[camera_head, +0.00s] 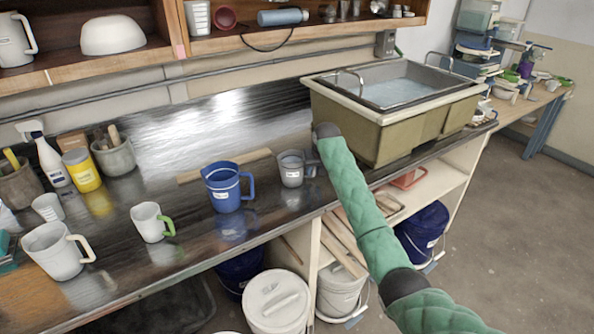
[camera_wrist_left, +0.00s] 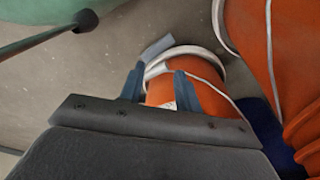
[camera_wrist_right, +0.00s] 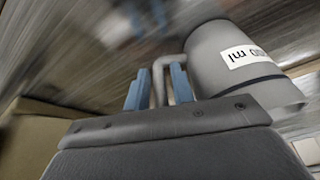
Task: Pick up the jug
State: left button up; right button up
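The grey jug (camera_head: 291,169) with a small white label is at the bench's front edge, left of the tub. In the right wrist view the jug (camera_wrist_right: 235,62) is sharp, with its "ml" label upside down, while the background is blurred. My right gripper (camera_head: 316,166) is at the jug's handle side. In the wrist view its fingers (camera_wrist_right: 160,88) are closed in on either side of the handle (camera_wrist_right: 158,84). A gap between the jug's base and the bench is hard to judge. My left gripper (camera_wrist_left: 158,88) is open and empty, low over an orange bucket (camera_wrist_left: 180,75).
A blue jug (camera_head: 227,187), a white mug with a green handle (camera_head: 149,222) and a white jug (camera_head: 55,252) stand left along the bench. A large tub (camera_head: 369,129) is close on the right. Buckets (camera_head: 276,302) sit below.

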grip_shut()
dwell(1.3)
